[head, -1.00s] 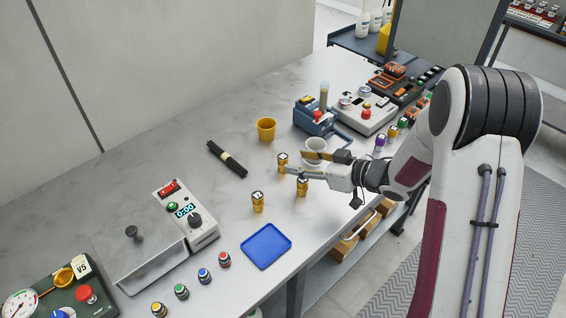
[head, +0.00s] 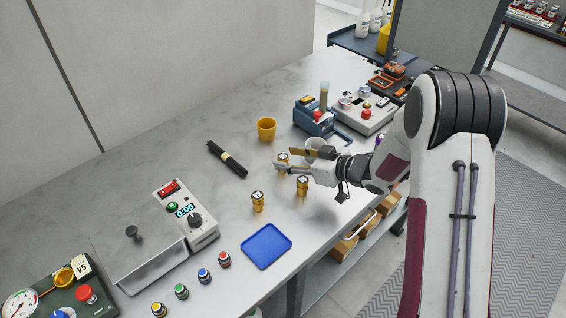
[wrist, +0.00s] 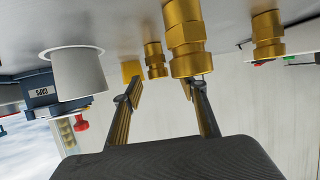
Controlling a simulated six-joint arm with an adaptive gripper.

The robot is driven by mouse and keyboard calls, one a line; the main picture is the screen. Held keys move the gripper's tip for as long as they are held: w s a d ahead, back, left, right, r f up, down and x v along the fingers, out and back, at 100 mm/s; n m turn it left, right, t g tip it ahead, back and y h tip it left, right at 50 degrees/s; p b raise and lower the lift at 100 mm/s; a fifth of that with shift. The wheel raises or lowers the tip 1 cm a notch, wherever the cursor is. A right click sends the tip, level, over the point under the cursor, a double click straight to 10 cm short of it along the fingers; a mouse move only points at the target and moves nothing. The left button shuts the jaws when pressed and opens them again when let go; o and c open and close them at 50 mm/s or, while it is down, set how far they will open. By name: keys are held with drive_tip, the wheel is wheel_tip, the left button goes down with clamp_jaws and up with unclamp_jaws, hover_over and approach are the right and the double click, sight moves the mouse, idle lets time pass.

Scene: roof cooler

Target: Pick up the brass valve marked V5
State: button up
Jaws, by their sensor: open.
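Three brass valves with dark-marked tops stand upright on the grey bench: a back one (head: 282,160), a near right one (head: 302,188) and a near left one (head: 257,203). Their marks are too small to read surely, so I cannot tell which is V5. My gripper (head: 285,160) is open, low over the bench at the back valve, and its fingers partly hide that valve. In the wrist view, which is upside down, a large close brass valve (wrist: 185,40) is just beyond the right finger. Two smaller valves show farther off. Nothing is visibly held.
A white cup (head: 314,144) stands close beside my gripper; a yellow cup (head: 266,129) stands behind. A blue tray (head: 266,246) lies in front. A panel at the left bears a V5 tag (head: 82,267). Bench between bundle and valves is clear.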

drive_tip(key=shift+x, duration=1.5)
clamp_jaws()
